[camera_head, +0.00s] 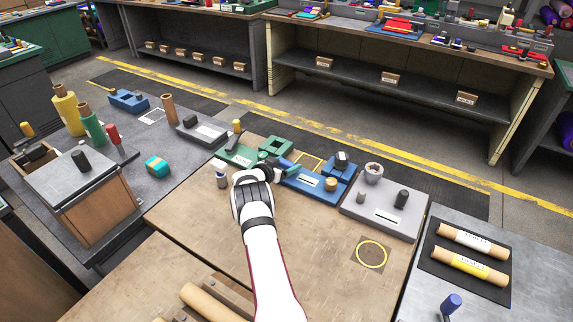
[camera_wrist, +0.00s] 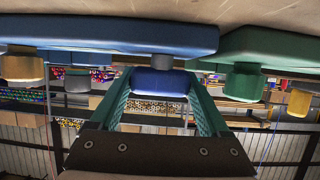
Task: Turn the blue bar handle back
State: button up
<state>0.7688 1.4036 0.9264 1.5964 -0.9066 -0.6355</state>
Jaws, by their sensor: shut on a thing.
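The blue bar handle (camera_wrist: 160,83) sits on a short grey post on the blue base (camera_wrist: 110,36), which hangs at the top of the upside-down wrist view. My gripper (camera_wrist: 160,98) has its two green fingers on either side of the handle, shut on it. In the head view my gripper (camera_head: 284,166) is at the left end of the blue base (camera_head: 302,181). There the gripper and wrist mostly hide the handle, and its turn angle cannot be told.
A green base (camera_head: 240,157) with a yellow knob (camera_head: 237,125) stands close on the left. A grey base (camera_head: 384,214) stands on the right. The wooden table front (camera_head: 190,230) is largely clear.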

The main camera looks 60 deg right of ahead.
jog(key=o, duration=1.2)
jog(key=v, duration=1.5)
jog(key=shift+a+r, duration=0.1)
jog(key=shift+a, duration=0.3)
